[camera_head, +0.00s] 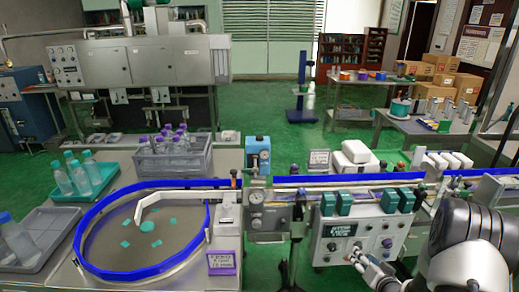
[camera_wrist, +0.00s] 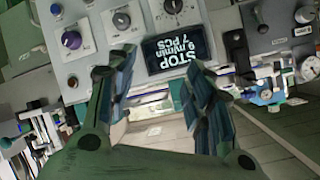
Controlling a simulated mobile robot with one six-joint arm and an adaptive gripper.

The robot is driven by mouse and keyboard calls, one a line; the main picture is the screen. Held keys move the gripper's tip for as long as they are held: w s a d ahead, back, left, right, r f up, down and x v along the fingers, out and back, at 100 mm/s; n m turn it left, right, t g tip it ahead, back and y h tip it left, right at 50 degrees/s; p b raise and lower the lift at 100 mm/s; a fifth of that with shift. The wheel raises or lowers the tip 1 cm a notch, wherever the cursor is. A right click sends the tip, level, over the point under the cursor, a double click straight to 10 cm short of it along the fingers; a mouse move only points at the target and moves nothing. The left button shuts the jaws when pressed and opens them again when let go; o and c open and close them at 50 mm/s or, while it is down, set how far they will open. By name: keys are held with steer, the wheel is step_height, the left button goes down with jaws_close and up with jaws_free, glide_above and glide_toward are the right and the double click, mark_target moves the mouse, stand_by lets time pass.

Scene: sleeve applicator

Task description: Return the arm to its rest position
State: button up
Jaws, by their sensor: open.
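My gripper (camera_wrist: 160,100) is open in the wrist view, with its two dark fingers apart and nothing between them. It faces the grey control panel (camera_wrist: 110,25), which has knobs and a dark display (camera_wrist: 179,53) reading STOP. In the head view my gripper (camera_head: 362,262) is at the lower right, close in front of the lower part of the same control panel (camera_head: 330,243). My arm comes in from the lower right corner. I cannot tell whether the fingertips touch the panel.
A conveyor (camera_head: 350,181) with blue rails runs above the panel. A round blue-rimmed turntable (camera_head: 100,268) stands at left, near a teal tray of bottles (camera_head: 98,190) and a grey crate (camera_head: 205,165). Green floor (camera_head: 270,115) is open behind.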

step_height(320, 180, up, 12)
steer(key=a+n+g+h, duration=0.2)
steer(key=s+a+r+n+g, duration=0.1)
steer(key=s+a+r, duration=0.25)
steer(key=r, duration=0.25)
steer(key=s+a+r+g, duration=0.1)
steer(key=s+a+r, duration=0.2)
steer(key=s+r, duration=0.2)
steer(key=s+a+r+n+g, duration=0.1)
steer(key=s+a, duration=0.3)
steer(key=s, duration=0.4)
steer(key=s+a+r+n+g+y, duration=0.1)
steer(key=s+a, duration=0.3)
steer(key=s, duration=0.5)
steer(key=s+a+r+g, duration=0.2)
steer(key=s+a+r, duration=0.1)
steer(key=s, duration=0.6)
steer(key=shift+a+r+n+y, duration=0.3)
steer(key=shift+a+n+y, duration=0.1)
steer(key=shift+a, duration=0.1)
